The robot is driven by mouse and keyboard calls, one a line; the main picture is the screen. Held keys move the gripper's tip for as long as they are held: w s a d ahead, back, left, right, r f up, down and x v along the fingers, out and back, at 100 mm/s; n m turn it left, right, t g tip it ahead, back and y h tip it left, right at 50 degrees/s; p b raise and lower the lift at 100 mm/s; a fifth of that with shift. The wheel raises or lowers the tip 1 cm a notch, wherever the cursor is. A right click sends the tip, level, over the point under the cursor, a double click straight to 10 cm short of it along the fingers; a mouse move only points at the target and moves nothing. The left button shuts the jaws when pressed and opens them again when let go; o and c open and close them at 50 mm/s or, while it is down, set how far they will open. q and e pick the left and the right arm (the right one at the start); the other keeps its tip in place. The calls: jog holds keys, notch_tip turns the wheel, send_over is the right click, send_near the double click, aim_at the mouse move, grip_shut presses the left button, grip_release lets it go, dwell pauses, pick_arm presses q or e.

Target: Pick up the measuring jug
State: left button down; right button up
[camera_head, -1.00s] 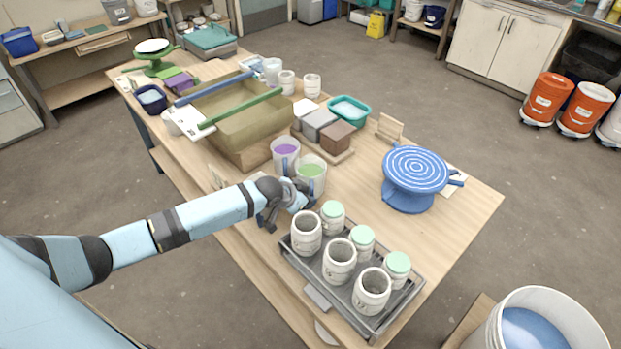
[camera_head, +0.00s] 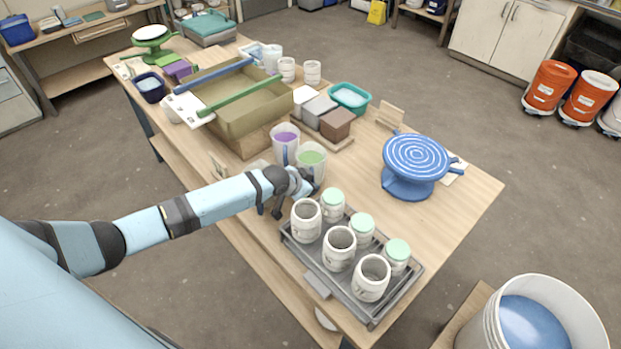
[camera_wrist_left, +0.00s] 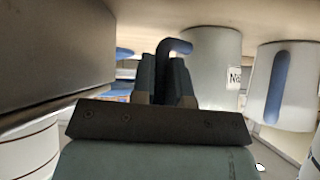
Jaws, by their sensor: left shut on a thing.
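Two white measuring jugs with blue handles stand at the near edge of the table, one with green contents (camera_head: 311,159) and one with purple contents (camera_head: 285,138). My left gripper (camera_head: 297,187) is at the near side of the green-filled jug. In the left wrist view its fingers (camera_wrist_left: 168,72) are closed on the blue handle (camera_wrist_left: 174,47) of a pale jug (camera_wrist_left: 214,65) with a label. The other jug (camera_wrist_left: 297,85) shows to the right there, its handle free. The green-filled jug seems upright on the table. My right gripper is not in view.
A grey tray (camera_head: 320,271) of white jars, some with green lids, is close on the right of the gripper. A blue banding wheel (camera_head: 415,165) stands behind it.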

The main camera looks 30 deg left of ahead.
pick_arm(q)
jog(key=shift+r, duration=0.2)
notch_tip(320, 180, up, 20)
jog(key=shift+f+b, duration=0.15)
jog(key=shift+b, duration=0.25)
dwell(1.0)
dwell(1.4)
